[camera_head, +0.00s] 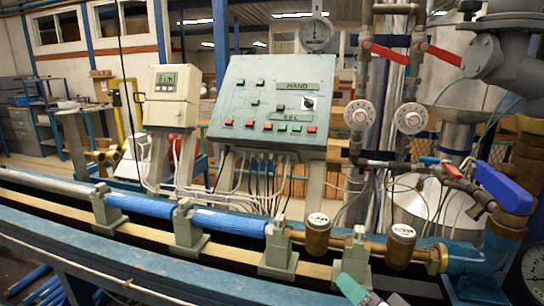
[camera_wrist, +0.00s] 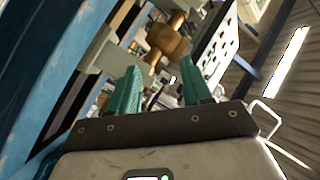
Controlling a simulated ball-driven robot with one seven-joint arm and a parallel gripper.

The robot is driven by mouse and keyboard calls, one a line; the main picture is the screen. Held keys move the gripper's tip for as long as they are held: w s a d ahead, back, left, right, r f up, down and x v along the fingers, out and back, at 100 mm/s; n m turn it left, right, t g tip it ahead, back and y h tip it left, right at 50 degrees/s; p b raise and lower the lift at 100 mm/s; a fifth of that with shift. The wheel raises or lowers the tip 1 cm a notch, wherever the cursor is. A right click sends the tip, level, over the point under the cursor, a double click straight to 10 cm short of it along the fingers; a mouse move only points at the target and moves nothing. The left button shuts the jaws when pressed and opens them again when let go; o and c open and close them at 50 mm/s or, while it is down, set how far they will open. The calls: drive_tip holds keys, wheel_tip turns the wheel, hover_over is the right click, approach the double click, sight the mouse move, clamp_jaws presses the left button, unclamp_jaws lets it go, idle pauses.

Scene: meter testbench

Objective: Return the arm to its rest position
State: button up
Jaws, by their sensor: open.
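My gripper (camera_head: 358,290) shows at the bottom edge of the head view, as a teal fingertip with a pale part beside it. It is in front of the bench's pipe line, below the brass water meters. In the wrist view my gripper (camera_wrist: 163,85) has two teal fingers standing apart with nothing held between them. A brass fitting (camera_wrist: 168,40) shows beyond the fingers, apart from them. The rest of my arm is out of the head view.
Two brass meters (camera_head: 318,236) (camera_head: 400,246) sit in the pipe line on grey-green clamps (camera_head: 278,252). A control panel (camera_head: 272,105) and a display box (camera_head: 172,97) stand behind. A blue-handled valve (camera_head: 503,188) is at the right. Blue pipes (camera_head: 142,205) run left along the bench.

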drive_tip(key=s+d+f+n+g+h, duration=0.1)
drive_tip(key=s+d+f+g+h, duration=0.2)
drive_tip(key=s+f, duration=0.5)
drive_tip(key=s+d+f+n+g, duration=0.2)
drive_tip(key=s+d+f+g, duration=0.25)
drive_tip(key=f, duration=0.45)
drive_tip(key=s+d+f+n+g, duration=0.1)
drive_tip(key=s+f+g, duration=0.1)
drive_tip(key=s, duration=0.4)
drive_tip(key=s+d+f+g+h+p, duration=0.1)
drive_tip(key=s+d+f+g, duration=0.1)
drive_tip(key=s, duration=0.5)
drive_tip(key=s+d+f+n+g+h, duration=0.1)
drive_tip(key=s+f+g, duration=0.1)
drive_tip(key=s+f, duration=0.2)
drive_tip(key=s, duration=0.3)
drive_tip(key=shift+d+f+n+g, duration=0.2)
drive_tip(key=shift+f+n+g, duration=0.1)
drive_tip(key=shift+g, duration=0.05)
